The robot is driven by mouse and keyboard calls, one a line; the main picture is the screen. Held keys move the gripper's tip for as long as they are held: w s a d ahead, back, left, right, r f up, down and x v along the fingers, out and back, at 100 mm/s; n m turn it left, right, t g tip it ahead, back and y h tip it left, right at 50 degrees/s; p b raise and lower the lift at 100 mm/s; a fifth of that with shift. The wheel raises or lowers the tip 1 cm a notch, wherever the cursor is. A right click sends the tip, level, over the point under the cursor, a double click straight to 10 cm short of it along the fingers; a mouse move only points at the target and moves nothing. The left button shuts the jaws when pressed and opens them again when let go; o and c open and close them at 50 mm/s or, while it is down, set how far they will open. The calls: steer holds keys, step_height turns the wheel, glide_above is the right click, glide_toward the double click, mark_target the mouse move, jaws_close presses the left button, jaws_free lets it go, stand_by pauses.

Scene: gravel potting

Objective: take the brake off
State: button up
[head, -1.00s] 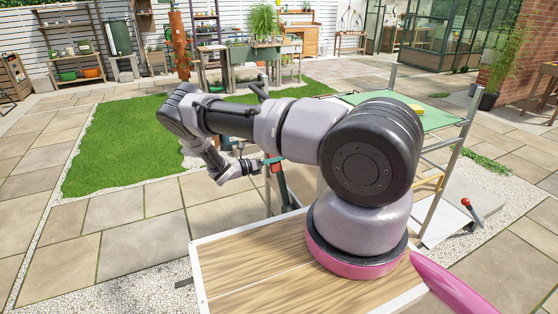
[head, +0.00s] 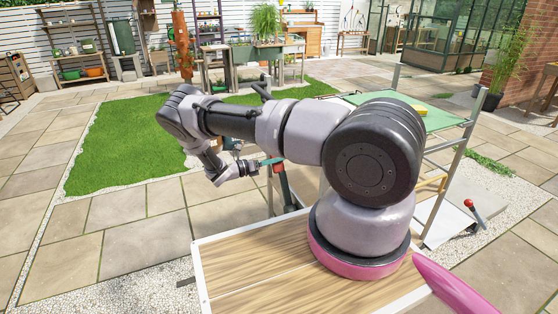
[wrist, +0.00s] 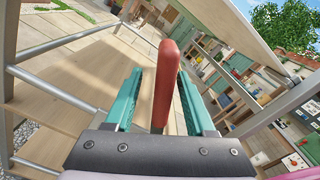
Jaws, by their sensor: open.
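A red handle (wrist: 166,85), which looks like the brake lever's grip, stands between the two teal fingers of my gripper (wrist: 162,90) in the wrist view. The fingers are open, one on each side of the handle, with a gap visible on the left; contact on the right I cannot tell. In the head view my gripper (head: 270,162) is small, beside a red patch (head: 277,168) atop a dark green upright part (head: 284,188). The handle's lower end is hidden behind the gripper's dark palm.
A metal-framed stand with a green top (head: 440,117) stands behind my arm, holding a yellow item (head: 418,108). Another lever with a red knob (head: 468,203) stands at the right. In the wrist view, metal rails (wrist: 60,95) and wooden boards lie close around the gripper. Paving at left is clear.

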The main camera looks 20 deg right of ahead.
steer(key=a, duration=0.9)
steer(key=shift+s, duration=0.15)
steer(key=s+d+r+m+g+y, duration=0.1)
steer(key=s+r+m+y, duration=0.3)
steer(key=r, duration=0.7)
steer(key=s+r+m+g+y, duration=0.1)
steer(key=s+r+m+y, duration=0.1)
steer(key=r+m+y, duration=0.6)
steer(key=s+d+r+m+g+y, duration=0.15)
steer(key=r+m, duration=0.25)
steer(key=r, duration=0.9)
steer(key=s+a+r+m+t+y, duration=0.2)
steer(key=s+r+m+t, duration=0.3)
steer(key=s+r, duration=0.4)
steer(key=s+a+r+m+t+y, duration=0.2)
steer(key=s+r+m+t+y, duration=0.2)
steer(key=s, duration=1.1)
step_height(320, 180, up, 6)
steer(key=m+t, duration=0.1)
steer(key=m, duration=0.2)
steer(key=shift+f+m, duration=0.25)
steer(key=shift+m, duration=0.15)
steer(key=shift+y, duration=0.25)
